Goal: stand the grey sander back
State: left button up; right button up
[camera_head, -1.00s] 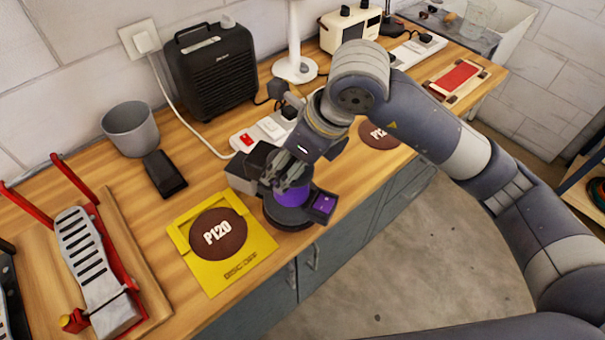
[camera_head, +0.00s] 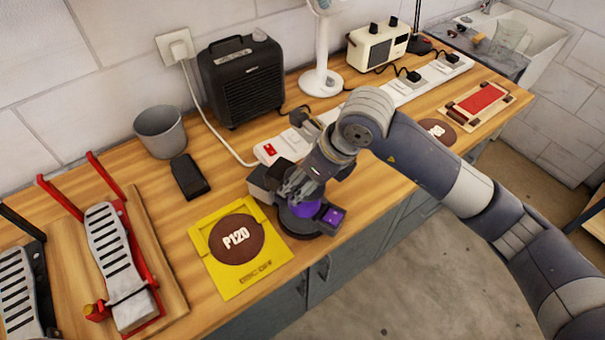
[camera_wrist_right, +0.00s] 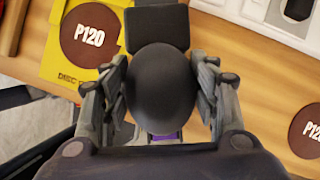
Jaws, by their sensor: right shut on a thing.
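The sander (camera_head: 306,209) is on the wooden bench, with a dark grey rounded top, a purple band and a dark round pad at the bottom. It stands upright just right of the yellow card. My right gripper (camera_head: 292,188) reaches down onto it from the right. In the right wrist view the sander's dark dome (camera_wrist_right: 162,88) sits between the two fingers of the right gripper (camera_wrist_right: 163,75), which are shut on it. Whether the pad touches the bench is hard to tell. My left gripper is not in view.
The yellow card (camera_head: 225,281) with a P120 disc (camera_head: 237,239) lies left of the sander. A black heater (camera_head: 243,82), grey cup (camera_head: 160,131), dark block (camera_head: 190,177) and power strip (camera_head: 416,84) stand behind. Red-framed pedal (camera_head: 112,257) is at left. The bench's front edge is close.

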jog(key=shift+w+r, duration=0.1)
jog(key=shift+r, duration=0.05)
jog(key=shift+f+b, duration=0.25)
jog(key=shift+b, duration=0.15)
jog(key=shift+s+f+b, duration=0.2)
jog(key=shift+f+b, duration=0.05)
jog(key=shift+b, duration=0.1)
jog(key=shift+s+f, duration=0.1)
jog(key=shift+f, duration=0.1)
jog(key=o, duration=1.4)
jog(key=shift+s+d+f, duration=0.1)
jog(key=shift+d+f, duration=0.05)
jog(key=shift+f, duration=0.1)
jog(key=shift+c, duration=0.2)
jog(key=o, duration=0.3)
jog(key=shift+w+r, duration=0.1)
jog(key=shift+w, duration=0.15)
jog(key=shift+r, duration=0.15)
